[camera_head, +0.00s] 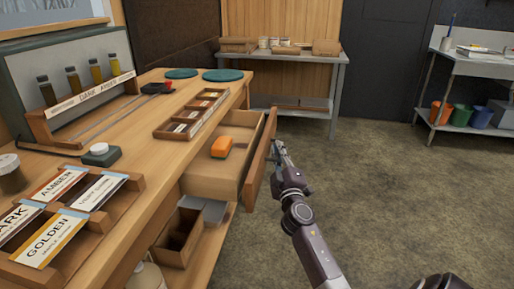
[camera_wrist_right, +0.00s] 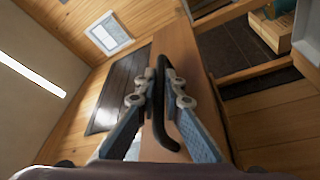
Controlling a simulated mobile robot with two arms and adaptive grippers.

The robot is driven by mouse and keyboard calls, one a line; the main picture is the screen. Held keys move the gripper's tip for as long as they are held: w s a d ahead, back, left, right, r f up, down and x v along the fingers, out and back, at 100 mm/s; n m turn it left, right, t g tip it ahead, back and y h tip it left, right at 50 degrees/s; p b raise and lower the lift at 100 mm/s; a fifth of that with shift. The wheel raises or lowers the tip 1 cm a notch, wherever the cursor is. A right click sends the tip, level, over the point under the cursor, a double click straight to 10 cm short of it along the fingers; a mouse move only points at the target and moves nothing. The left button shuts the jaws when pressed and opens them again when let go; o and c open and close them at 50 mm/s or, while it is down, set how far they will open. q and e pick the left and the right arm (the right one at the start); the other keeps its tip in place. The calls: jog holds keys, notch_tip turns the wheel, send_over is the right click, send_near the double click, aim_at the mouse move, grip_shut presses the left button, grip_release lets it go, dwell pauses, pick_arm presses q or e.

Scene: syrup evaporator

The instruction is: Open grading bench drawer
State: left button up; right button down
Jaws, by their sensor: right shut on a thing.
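The grading bench (camera_head: 150,125) is wooden and runs along the left of the head view. Its drawer (camera_head: 256,160) stands pulled out toward the floor area, and an orange object (camera_head: 221,146) lies inside it. My right gripper (camera_head: 279,151) is at the outer face of the drawer front. In the right wrist view, its fingers (camera_wrist_right: 160,88) are closed around the dark bar handle (camera_wrist_right: 165,125) on the wooden drawer front (camera_wrist_right: 185,60). The handle is hidden in the head view. My left gripper is not in view.
On the bench top are a divided wooden tray (camera_head: 190,114), grade cards (camera_head: 55,235) and sample bottles (camera_head: 72,78). An open wooden box (camera_head: 178,240) sits below the drawer. A back table (camera_head: 285,58) and a right-hand shelf table (camera_head: 475,67) stand apart. The floor (camera_head: 400,190) right of the drawer is clear.

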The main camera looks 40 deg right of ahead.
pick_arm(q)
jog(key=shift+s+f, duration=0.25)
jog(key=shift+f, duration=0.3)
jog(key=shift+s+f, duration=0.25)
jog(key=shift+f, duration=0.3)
pick_arm(e)
jog(key=s+d, duration=0.5)
jog(key=s, duration=0.1)
jog(key=shift+s+d, duration=0.3)
jog(key=shift+d, duration=0.05)
jog(key=c, duration=2.3)
grip_release()
jog(key=v, duration=1.2)
jog(key=shift+s, duration=0.1)
